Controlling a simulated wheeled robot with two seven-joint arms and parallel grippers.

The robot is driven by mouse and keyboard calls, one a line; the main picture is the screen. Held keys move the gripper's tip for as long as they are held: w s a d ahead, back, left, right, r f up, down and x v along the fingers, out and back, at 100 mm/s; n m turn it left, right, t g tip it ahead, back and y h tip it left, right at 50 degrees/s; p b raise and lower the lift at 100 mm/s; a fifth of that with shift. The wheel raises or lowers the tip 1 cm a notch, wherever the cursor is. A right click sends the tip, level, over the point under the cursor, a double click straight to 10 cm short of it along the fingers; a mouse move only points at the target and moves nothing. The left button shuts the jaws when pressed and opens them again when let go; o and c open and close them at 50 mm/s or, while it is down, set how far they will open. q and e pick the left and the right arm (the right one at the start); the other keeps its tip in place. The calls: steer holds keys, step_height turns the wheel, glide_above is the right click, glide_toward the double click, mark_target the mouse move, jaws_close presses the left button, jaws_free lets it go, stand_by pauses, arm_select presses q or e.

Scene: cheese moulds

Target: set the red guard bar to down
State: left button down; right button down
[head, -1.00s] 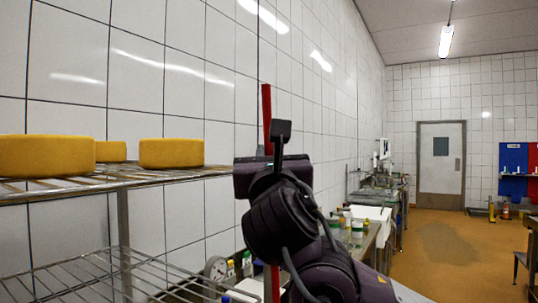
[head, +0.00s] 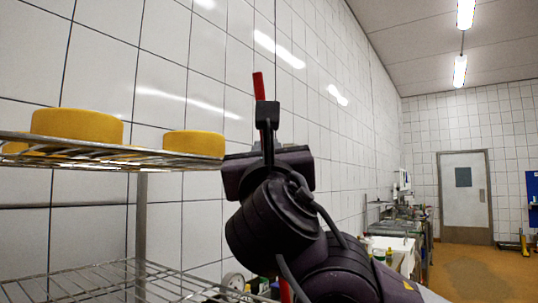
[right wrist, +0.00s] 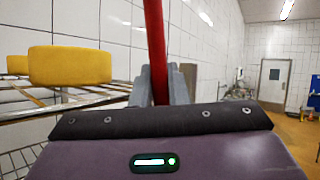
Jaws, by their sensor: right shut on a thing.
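The red guard bar (head: 258,86) rises above my right gripper (head: 267,130) in the head view, close to the tiled wall. It stands nearly upright, with its top leaning slightly left. A short red piece also shows low down behind my right arm; the middle is hidden. In the right wrist view the red bar (right wrist: 155,40) runs down between the grey fingers of my right gripper (right wrist: 155,86), which are shut on it. The bar's lower end and pivot are hidden there. My left gripper is not in view.
A wire shelf (head: 150,157) with yellow cheese wheels (head: 78,125) stands left of my right arm. A second, lower rack (head: 80,285) is below it. A workbench with equipment (head: 390,225) runs along the wall toward a grey door (head: 464,197). Open floor lies at right.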

steer(key=c, duration=1.5)
jaws_free()
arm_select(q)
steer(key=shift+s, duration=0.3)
arm_select(e)
steer(key=shift+o, duration=0.5)
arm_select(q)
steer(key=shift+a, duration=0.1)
